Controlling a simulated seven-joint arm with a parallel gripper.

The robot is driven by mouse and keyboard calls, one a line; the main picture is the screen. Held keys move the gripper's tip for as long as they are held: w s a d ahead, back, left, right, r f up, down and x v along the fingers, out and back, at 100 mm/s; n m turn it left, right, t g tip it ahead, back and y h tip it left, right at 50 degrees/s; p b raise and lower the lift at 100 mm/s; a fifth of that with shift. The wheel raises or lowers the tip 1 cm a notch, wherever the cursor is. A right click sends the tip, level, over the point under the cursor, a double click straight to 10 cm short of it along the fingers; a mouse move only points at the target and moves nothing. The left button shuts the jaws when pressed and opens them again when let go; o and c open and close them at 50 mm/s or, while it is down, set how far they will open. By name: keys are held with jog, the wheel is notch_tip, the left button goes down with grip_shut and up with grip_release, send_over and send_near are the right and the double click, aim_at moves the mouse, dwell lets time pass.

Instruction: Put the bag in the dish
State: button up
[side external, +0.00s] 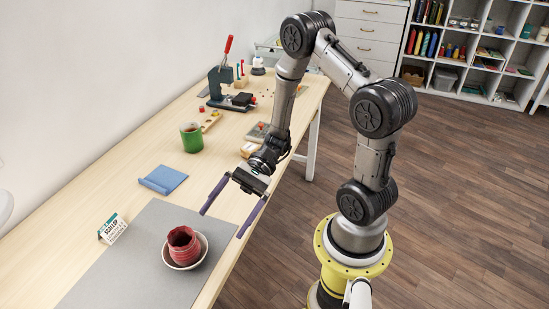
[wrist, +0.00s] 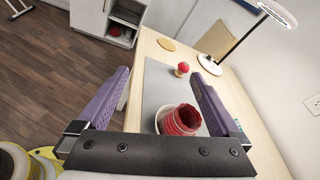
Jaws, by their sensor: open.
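The bag (side external: 183,242) is a dark red, open-topped pouch with folds. It sits inside the dish (side external: 203,257), a small white round bowl on the grey mat. In the wrist view the bag (wrist: 179,119) shows its open mouth, with part of the dish rim (wrist: 160,116) beside it; the gripper's crossbar hides the lower part. My gripper (side external: 221,224) has two long purple fingers spread wide. It is empty, above the table's front edge and apart from the bag. The fingers (wrist: 163,70) also show in the wrist view, with the bag nearer the right one.
A lettered card (side external: 112,229) stands left of the dish. A red pincushion (wrist: 182,68) and lamp (wrist: 232,40) show in the wrist view. The mat (side external: 122,272) is otherwise mostly clear.

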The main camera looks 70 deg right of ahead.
jog(key=s+r+n+g+h, duration=0.4)
jog(key=s+r+n+h, duration=0.25)
jog(key=n+h, duration=0.2)
jog(key=s+d+r+n+t+h, duration=0.3)
jog(key=d+r+n+t+h, duration=0.3)
jog(key=d+r+n+t, duration=0.1)
jog(key=shift+s+d+r, duration=0.3)
jog(key=shift+s+r, duration=0.05)
jog(key=shift+r, duration=0.45)
